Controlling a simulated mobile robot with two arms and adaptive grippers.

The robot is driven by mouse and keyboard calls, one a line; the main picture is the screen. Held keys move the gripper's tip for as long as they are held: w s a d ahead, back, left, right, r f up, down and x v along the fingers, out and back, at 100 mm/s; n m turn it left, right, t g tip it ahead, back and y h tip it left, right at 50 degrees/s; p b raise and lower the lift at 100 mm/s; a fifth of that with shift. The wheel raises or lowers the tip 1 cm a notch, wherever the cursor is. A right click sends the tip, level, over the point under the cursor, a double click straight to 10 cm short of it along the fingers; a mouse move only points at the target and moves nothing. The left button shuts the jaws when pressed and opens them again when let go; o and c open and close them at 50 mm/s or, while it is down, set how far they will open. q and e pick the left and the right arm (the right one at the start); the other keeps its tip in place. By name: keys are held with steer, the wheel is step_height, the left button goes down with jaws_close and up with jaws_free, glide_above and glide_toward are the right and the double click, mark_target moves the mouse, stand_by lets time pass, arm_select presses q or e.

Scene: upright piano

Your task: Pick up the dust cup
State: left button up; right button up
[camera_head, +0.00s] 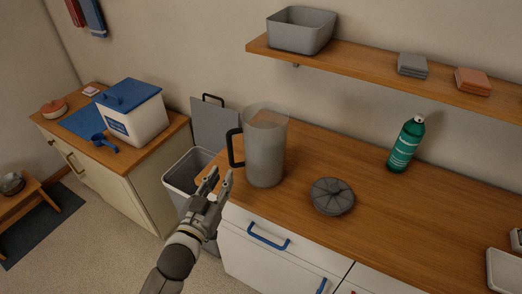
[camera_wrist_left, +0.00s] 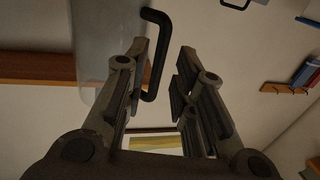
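The dust cup (camera_head: 265,152) is a tall translucent grey container with a black handle (camera_head: 235,148) on its left side. It stands upright on the wooden counter near its left end. My left gripper (camera_head: 220,178) is just in front of and below the handle, fingers apart and empty. In the left wrist view, the cup (camera_wrist_left: 92,40) is at upper left. Its handle (camera_wrist_left: 156,55) lies partly in the gap between the fingers of the left gripper (camera_wrist_left: 160,82), closer to the left finger. I cannot tell whether they touch. My right gripper is not in view.
A round grey ribbed piece (camera_head: 332,196) lies on the counter (camera_head: 290,222) right of the cup, with a green bottle (camera_head: 405,145) farther back. A grey bin (camera_head: 183,180) stands left of the counter. A shelf (camera_head: 380,72) is above.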

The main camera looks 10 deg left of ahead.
mark_target(230, 159)
arm_select(q)
steer(key=w, duration=0.3)
steer(key=shift+w+d, duration=0.1)
steer(key=shift+d, duration=0.2)
steer(key=w, duration=0.1)
steer(key=w+p, duration=0.1)
steer(key=w, duration=0.1)
steer(key=w+p, duration=0.1)
steer(key=shift+w+d+r, duration=0.15)
steer(key=shift+w+r, duration=0.15)
steer(key=shift+r, duration=0.05)
steer(key=shift+w+d+f, duration=0.1)
steer(key=shift+w, duration=0.3)
steer(key=shift+s, duration=0.1)
jaws_close()
